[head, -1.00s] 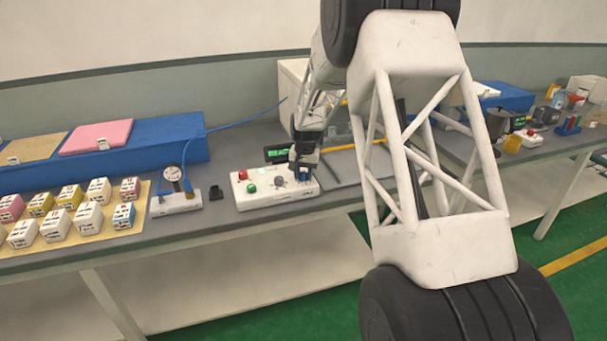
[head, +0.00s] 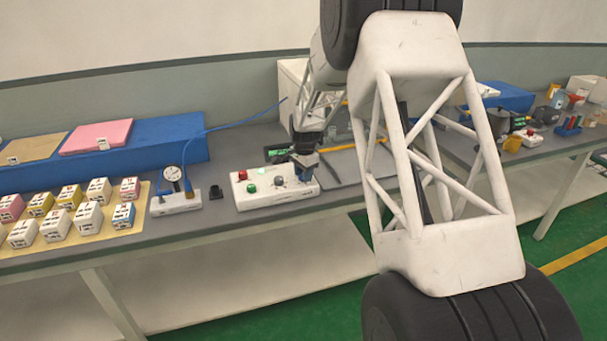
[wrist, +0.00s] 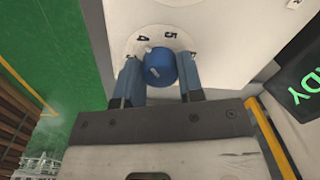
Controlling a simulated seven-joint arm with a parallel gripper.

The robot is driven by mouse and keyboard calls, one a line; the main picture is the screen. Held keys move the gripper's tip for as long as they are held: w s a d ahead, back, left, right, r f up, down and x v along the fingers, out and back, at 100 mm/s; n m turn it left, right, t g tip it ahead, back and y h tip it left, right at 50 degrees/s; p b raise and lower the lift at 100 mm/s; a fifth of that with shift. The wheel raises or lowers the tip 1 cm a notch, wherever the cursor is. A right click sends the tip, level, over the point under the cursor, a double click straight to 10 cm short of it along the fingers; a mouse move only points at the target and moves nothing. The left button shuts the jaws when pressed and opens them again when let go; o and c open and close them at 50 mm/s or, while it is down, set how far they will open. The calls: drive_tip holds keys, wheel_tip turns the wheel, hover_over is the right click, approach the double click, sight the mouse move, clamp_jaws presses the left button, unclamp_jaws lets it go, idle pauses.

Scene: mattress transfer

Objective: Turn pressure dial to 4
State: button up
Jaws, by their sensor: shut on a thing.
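A pale mark shows on the dial. Which number the mark points to is not clear. My gripper hides the dial in the head view.
A dark display (wrist: 303,88) with green letters is right of the dial in the wrist view. A gauge (head: 172,175) on a white base, with a blue hose, stands left of the box. Several labelled blocks lie on a tan mat (head: 75,240) farther left.

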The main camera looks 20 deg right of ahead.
idle(0.4)
drive_tip(key=o, duration=0.9)
drive_tip(key=shift+o, duration=0.2)
drive_tip(key=shift+s+r, duration=0.15)
drive_tip(key=shift+r, duration=3.8)
